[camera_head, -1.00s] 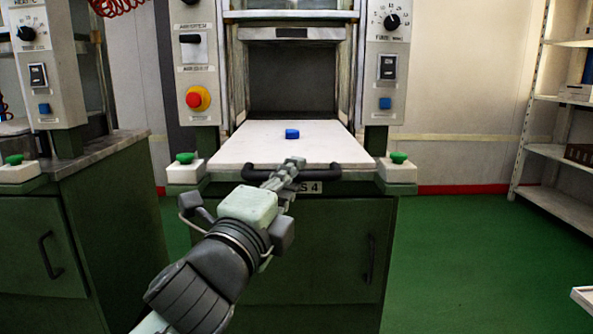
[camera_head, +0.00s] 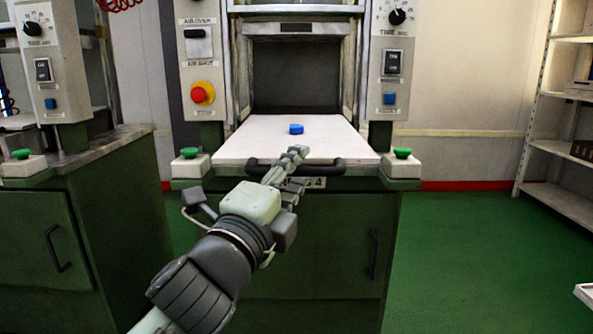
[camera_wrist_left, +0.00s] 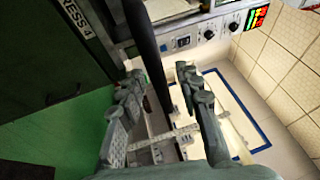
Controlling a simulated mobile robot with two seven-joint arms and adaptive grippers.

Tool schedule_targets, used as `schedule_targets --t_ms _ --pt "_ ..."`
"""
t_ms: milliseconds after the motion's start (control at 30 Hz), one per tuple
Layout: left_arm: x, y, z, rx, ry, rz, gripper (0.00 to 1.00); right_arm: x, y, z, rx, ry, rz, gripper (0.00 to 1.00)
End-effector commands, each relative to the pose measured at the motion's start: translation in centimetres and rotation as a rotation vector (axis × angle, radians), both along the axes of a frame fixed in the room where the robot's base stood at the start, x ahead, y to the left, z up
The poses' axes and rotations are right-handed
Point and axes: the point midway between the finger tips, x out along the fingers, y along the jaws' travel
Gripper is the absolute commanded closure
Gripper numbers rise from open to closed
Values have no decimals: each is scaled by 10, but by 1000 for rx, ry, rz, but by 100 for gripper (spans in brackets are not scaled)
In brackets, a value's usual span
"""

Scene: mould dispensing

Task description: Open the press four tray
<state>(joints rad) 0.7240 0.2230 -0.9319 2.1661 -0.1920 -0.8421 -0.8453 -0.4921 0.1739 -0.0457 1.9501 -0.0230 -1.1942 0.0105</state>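The press four tray (camera_head: 250,146) is a flat white slab whose front edge lies about level with the two green-button boxes. A dark bar handle (camera_head: 330,167) runs along its front, above a partly covered label ending in 4. My left gripper (camera_head: 298,152) reaches the handle from the front left. In the left wrist view the dark handle (camera_wrist_left: 147,50) passes between the fingers of my left gripper (camera_wrist_left: 163,82). The fingers stand apart, with a visible gap between the handle and the right-hand finger. My right gripper is in neither view.
A small blue piece (camera_head: 296,129) lies on the tray. Green buttons (camera_head: 189,153) (camera_head: 402,153) flank it. A red stop knob (camera_head: 202,93) is on the left panel. Another press cabinet (camera_head: 40,235) stands left, shelves (camera_head: 550,150) right.

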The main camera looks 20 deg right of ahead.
Motion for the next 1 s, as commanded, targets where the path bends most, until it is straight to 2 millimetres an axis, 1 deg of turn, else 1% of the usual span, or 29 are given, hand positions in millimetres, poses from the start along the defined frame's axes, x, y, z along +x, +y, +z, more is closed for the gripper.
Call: schedule_targets --t_ms 300,433,600,1000 --pt "-38 31 -9 0 2 0 66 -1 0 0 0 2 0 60" --pt "-50 40 -12 0 1 0 66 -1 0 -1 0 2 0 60" --pt "-55 45 -13 0 0 0 66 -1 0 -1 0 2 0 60" --pt "-55 45 -13 0 0 0 66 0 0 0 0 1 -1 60"
